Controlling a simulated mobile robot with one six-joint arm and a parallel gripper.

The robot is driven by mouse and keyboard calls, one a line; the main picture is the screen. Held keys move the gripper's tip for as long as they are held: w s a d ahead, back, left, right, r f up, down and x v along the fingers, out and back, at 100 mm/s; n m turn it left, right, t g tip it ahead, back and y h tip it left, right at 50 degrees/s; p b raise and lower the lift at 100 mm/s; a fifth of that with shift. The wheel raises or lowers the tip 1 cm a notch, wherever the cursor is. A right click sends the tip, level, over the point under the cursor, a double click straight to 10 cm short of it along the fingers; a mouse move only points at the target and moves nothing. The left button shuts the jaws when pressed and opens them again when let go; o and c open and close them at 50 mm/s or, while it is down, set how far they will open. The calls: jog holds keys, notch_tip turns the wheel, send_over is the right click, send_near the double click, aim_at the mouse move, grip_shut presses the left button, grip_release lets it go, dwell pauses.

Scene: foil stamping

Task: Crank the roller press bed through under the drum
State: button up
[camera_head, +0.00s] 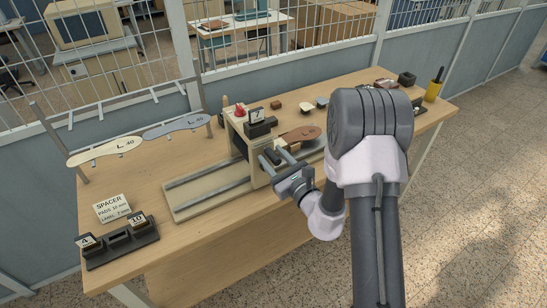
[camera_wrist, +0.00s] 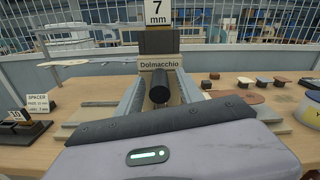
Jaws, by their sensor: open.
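The roller press (camera_head: 238,135) stands mid-table with a red knob on top and a spacer block marked 7 (camera_head: 256,117). Its railed base (camera_head: 205,190) extends left and looks bare. A brown sole-shaped piece (camera_head: 300,134) shows on the right side of the press. My gripper (camera_head: 271,156) is open at the near side of the press. In the wrist view its two grey fingers (camera_wrist: 159,76) point at the press, one on each side of a black cylindrical handle (camera_wrist: 159,90). I cannot tell whether they touch it. The drum is hidden.
A rack with two L 40 soles (camera_head: 105,150) stands at the back left. A spacer holder (camera_head: 120,238) and SPACER card (camera_head: 113,207) are at the left. Small blocks and a yellow cup (camera_head: 433,91) are at the right. A mesh fence runs behind the table.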

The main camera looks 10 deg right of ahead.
grip_shut()
dwell(1.3)
